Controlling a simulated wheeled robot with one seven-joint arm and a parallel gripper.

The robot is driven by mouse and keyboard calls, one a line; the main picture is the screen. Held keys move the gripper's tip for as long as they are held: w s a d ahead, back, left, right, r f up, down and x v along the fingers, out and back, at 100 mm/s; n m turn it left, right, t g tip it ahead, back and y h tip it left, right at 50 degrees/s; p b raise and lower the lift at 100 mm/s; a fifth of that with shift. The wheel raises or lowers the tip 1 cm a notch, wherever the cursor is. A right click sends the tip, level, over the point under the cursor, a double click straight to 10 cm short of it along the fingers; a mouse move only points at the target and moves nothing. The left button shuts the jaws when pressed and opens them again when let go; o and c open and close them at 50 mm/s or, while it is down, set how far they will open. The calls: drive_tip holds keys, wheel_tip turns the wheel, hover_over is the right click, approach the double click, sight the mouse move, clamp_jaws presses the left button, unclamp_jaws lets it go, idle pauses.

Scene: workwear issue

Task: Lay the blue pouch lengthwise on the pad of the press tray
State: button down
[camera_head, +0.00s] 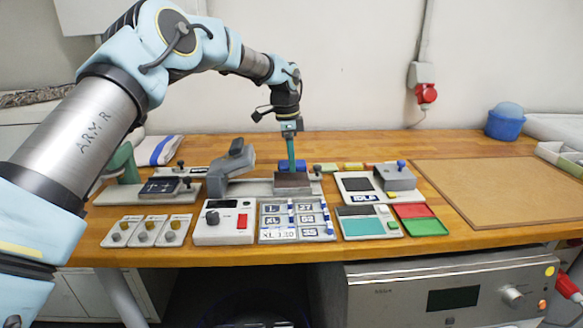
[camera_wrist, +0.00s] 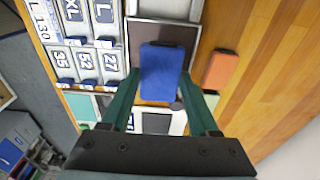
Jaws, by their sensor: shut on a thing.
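The blue pouch (camera_wrist: 162,70) is between the green fingers of my gripper (camera_wrist: 160,78) in the wrist view. The gripper is shut on its sides. In the head view, my gripper (camera_head: 291,166) points down and the pouch (camera_head: 300,165) shows partly behind the fingers. The dark pad (camera_wrist: 142,34) of the press tray lies beneath and beyond the pouch in the wrist view. The pouch's long side runs roughly along the pad's length and covers part of it. In the head view the press tray (camera_head: 293,184) is just below the fingers. I cannot tell whether the pouch touches the pad.
A grey press head (camera_head: 232,165) stands left of the tray. A label board (camera_head: 297,220) and a white control box (camera_head: 223,222) are in front. An orange block (camera_wrist: 221,70) lies beside the tray. A brown board (camera_head: 500,190) covers the bench's right.

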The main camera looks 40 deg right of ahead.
sight(287, 163)
drive_tip(key=shift+f+p, duration=0.6)
drive_tip(key=shift+f, duration=1.3)
drive_tip(key=shift+c, duration=2.1)
unclamp_jaws()
drive_tip(key=r+b, duration=0.1)
drive_tip(key=r, duration=0.3)
drive_tip(key=r+b, duration=0.1)
drive_tip(key=r, duration=0.3)
drive_tip(key=a+r+b, duration=0.1)
drive_tip(key=r, duration=0.3)
drive_tip(key=shift+w, duration=0.35)
